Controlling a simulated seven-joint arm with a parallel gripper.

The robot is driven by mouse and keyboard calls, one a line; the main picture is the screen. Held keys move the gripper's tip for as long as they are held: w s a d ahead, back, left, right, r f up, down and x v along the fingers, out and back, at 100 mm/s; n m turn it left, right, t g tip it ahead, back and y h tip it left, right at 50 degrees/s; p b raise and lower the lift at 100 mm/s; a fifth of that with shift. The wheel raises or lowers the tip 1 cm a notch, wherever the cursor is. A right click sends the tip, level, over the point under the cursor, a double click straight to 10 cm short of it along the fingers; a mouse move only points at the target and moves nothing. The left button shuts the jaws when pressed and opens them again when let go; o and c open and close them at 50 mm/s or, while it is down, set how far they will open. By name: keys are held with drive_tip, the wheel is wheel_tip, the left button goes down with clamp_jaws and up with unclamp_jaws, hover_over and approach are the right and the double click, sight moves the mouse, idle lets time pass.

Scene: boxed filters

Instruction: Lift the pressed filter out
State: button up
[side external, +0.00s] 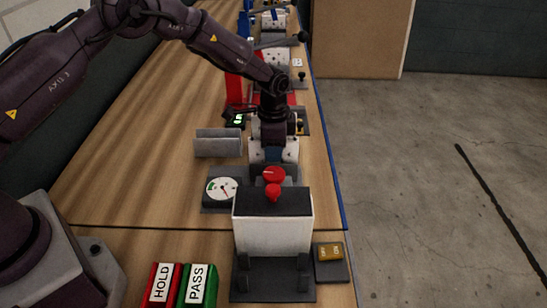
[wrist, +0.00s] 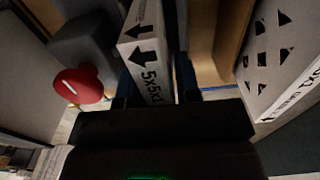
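In the side external view my gripper (side external: 274,154) points down over the bench, just behind the red round knob of the press-like fixture. In the wrist view a white boxed filter (wrist: 147,52), marked with black arrows and "5x5x1", stands edge-on between my two dark fingers. I cannot tell whether both fingers touch it. In the side external view a white boxed piece (side external: 288,150) shows partly behind my gripper. The fixture (side external: 272,228) has a white body, a dark top and a red knob (side external: 273,175). The red knob also shows in the wrist view (wrist: 78,84).
A round gauge (side external: 221,188) sits left of the fixture, with a grey bracket (side external: 218,143) behind it. Red HOLD (side external: 161,287) and green PASS (side external: 198,287) blocks stand at the front. A yellow switch box (side external: 330,253) is at the right edge. Another arrow-marked white panel (wrist: 282,50) stands right.

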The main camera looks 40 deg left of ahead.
clamp_jaws()
drive_tip(key=shift+r, duration=0.1)
